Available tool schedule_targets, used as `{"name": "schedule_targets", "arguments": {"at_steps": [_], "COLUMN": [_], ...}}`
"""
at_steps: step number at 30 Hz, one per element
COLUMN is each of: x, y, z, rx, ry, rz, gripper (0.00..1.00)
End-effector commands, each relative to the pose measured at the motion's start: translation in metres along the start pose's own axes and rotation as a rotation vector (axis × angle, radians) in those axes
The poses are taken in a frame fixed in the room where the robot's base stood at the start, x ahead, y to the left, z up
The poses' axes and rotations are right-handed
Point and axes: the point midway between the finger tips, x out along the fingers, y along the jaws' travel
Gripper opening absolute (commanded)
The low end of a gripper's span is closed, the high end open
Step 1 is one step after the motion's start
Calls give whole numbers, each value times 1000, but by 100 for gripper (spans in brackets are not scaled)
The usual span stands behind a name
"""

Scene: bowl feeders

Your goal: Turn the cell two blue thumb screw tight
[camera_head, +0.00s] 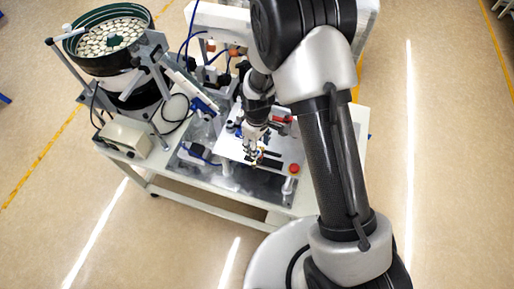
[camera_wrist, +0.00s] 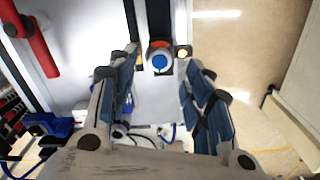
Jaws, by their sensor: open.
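A round blue knob (camera_wrist: 159,61), which looks like the blue thumb screw, shows in the wrist view near the top middle, with an orange part at its far edge. My gripper (camera_wrist: 162,70) is open, with one blue-padded finger on each side of the knob. A gap shows between the knob and the right finger; whether the left finger touches it I cannot tell. In the head view my gripper (camera_head: 254,156) points down over the white plate of the bench, and the knob cannot be made out there.
The bench (camera_head: 222,206) carries a bowl feeder (camera_head: 108,38) full of pale discs at left and a grey control box (camera_head: 126,138). A red button (camera_head: 293,169) sits right of my gripper. A red handle (camera_wrist: 38,46) shows at upper left in the wrist view. Floor right of the bench is clear.

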Motion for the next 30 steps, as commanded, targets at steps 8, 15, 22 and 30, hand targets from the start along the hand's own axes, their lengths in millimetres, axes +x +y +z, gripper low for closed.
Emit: {"name": "schedule_targets", "arguments": {"at_steps": [8, 15, 22, 30], "x": [34, 38, 38, 37], "y": [0, 0, 0, 0], "z": [0, 0, 0, 0], "rx": [0, 0, 0, 0], "ry": [0, 0, 1, 1], "rz": [0, 0, 0, 0], "gripper": [46, 46, 38, 20]}}
